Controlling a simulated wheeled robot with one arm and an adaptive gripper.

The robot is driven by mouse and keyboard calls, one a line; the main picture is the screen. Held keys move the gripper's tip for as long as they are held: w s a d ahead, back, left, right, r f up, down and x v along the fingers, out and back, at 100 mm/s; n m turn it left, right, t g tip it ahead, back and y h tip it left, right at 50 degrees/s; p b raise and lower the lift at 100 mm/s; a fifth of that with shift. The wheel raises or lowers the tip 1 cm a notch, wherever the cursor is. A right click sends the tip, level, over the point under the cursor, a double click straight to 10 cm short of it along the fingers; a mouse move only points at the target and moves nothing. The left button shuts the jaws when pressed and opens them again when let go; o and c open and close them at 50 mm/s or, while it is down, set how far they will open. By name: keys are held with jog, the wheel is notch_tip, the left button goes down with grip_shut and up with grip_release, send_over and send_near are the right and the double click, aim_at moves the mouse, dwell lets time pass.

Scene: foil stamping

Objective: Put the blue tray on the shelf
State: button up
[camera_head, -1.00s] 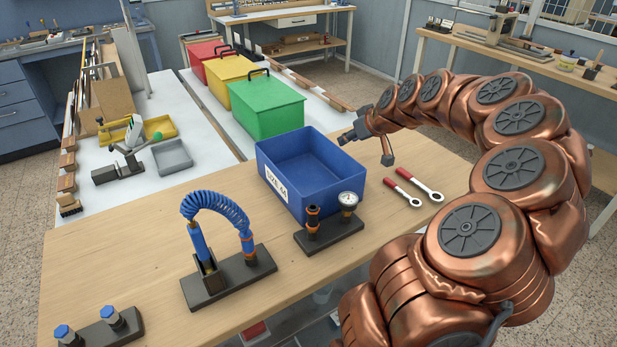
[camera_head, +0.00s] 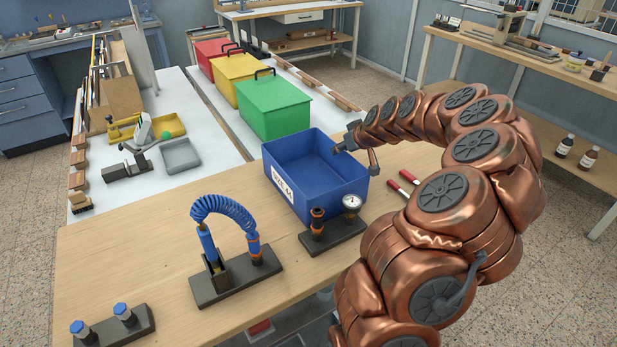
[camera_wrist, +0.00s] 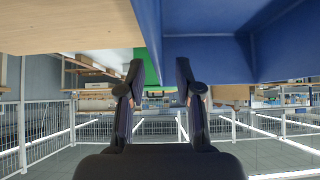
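The blue tray (camera_head: 292,190) is an open, empty bin with a white label on its near left side. It stands upright on the wooden table (camera_head: 130,255). My gripper (camera_head: 341,147) is at the tray's far right rim in the head view. In the wrist view, my gripper (camera_wrist: 159,70) has its two dark fingers apart, with the edge of the blue tray (camera_wrist: 205,48) showing between and above them. I cannot tell whether the fingers touch the wall. A right-hand bench has a lower shelf (camera_head: 545,160) holding bottles; whether this is the task's shelf is unclear.
Green (camera_head: 275,108), yellow (camera_head: 236,82) and red (camera_head: 212,62) lidded boxes stand behind the tray. A gauge stand (camera_head: 335,238) is close in front of it, and a blue coiled hose fixture (camera_head: 225,205) is front left. Wrenches (camera_head: 400,183) lie to the right.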

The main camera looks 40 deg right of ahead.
grip_shut()
dwell(0.8)
